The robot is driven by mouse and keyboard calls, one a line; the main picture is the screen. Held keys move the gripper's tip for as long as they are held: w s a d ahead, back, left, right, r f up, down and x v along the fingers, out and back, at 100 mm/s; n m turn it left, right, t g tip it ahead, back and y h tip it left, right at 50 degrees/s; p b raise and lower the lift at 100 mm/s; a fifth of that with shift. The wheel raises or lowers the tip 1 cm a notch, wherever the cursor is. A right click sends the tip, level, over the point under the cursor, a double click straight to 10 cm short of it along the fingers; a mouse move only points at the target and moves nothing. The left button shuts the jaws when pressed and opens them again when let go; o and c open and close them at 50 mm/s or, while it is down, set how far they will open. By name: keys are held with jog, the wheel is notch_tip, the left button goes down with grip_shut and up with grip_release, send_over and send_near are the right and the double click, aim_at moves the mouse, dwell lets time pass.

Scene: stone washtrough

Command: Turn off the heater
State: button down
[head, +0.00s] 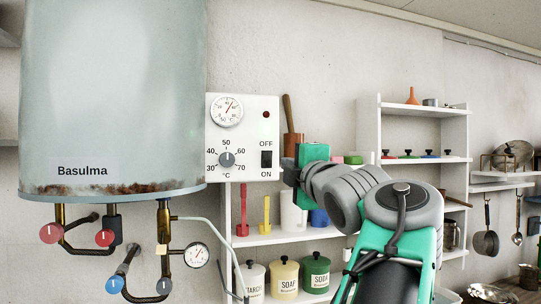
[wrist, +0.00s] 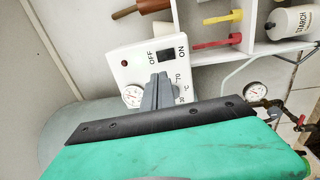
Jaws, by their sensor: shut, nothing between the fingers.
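The heater is a large pale grey tank (head: 112,100) marked Basulma, with rust along its bottom rim. Its white control panel (head: 215,182) carries a round gauge (head: 227,111), a dark red lamp (head: 265,115), a grey temperature knob (head: 226,160) pointing near 50, and a black rocker switch (head: 266,159) between OFF and ON. Which side of the rocker is pressed I cannot tell. The switch also shows in the wrist view (wrist: 167,54). My gripper (head: 287,172) is shut and empty, just right of the switch. In the wrist view its fingertips (wrist: 160,77) hide the knob; contact is unclear.
Pipes with red valve handles (head: 51,233), a blue one (head: 116,284) and a pressure gauge (head: 197,256) hang under the tank. White shelves (head: 262,239) with jars and utensils stand behind my arm. Pans (head: 485,243) hang at the far right.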

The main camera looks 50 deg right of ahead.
jog(key=p+x, duration=0.7)
jog(key=x, duration=0.7)
jog(key=shift+w, duration=0.1)
jog(key=shift+s+a+f+b, duration=0.25)
jog(key=shift+s+b, duration=0.1)
jog(key=shift+b, duration=0.25)
jog(key=b, duration=0.5)
send_near(267, 155)
jog(key=s+a+r, duration=0.3)
jog(key=s, duration=0.3)
jog(key=shift+w+d+f, duration=0.1)
jog(key=shift+f, duration=0.15)
